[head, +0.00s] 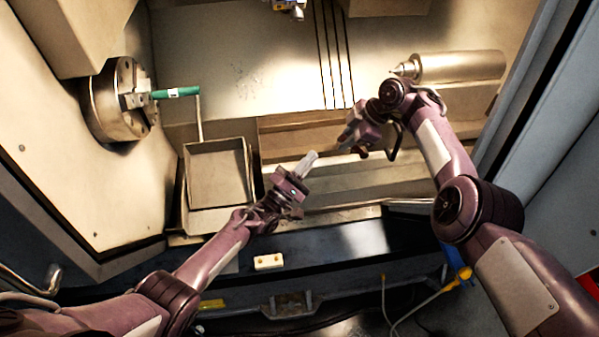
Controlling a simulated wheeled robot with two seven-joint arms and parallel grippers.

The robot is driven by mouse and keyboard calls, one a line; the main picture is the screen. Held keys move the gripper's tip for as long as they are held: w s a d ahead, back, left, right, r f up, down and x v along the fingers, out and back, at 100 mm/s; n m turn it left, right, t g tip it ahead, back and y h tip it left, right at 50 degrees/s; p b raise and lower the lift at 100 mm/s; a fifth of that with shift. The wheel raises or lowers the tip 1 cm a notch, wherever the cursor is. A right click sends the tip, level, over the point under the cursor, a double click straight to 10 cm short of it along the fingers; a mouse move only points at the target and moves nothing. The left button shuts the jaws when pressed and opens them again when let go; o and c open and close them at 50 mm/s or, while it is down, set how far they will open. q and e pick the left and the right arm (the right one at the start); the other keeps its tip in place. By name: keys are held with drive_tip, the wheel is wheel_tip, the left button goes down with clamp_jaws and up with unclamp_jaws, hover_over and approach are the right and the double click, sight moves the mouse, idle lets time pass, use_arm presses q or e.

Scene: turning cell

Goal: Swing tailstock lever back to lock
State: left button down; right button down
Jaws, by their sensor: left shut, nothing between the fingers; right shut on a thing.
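The tailstock (460,66) is a pale metal cylinder at the upper right, with its pointed centre (403,69) facing left. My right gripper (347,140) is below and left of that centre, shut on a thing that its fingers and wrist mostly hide. A small dark red part (360,152) shows beside the fingers; I take it for the tailstock lever, but its shape and angle cannot be made out. My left gripper (309,160) is shut and empty, in front of the machine bed, left of and apart from my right gripper.
The chuck (118,98) is on the left wall, with a green part (175,92) at its jaws. A square tray (188,180) stands below it. A small cream block (268,262) lies on the front ledge. The door frame (520,85) bounds the right side.

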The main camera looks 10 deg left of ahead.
use_arm(q)
drive_tip(key=w+d+r, duration=0.2)
drive_tip(key=d+r, duration=0.1)
drive_tip(key=d, duration=0.2)
drive_tip(key=shift+w+r, duration=0.15)
drive_tip(key=shift+w, duration=0.15)
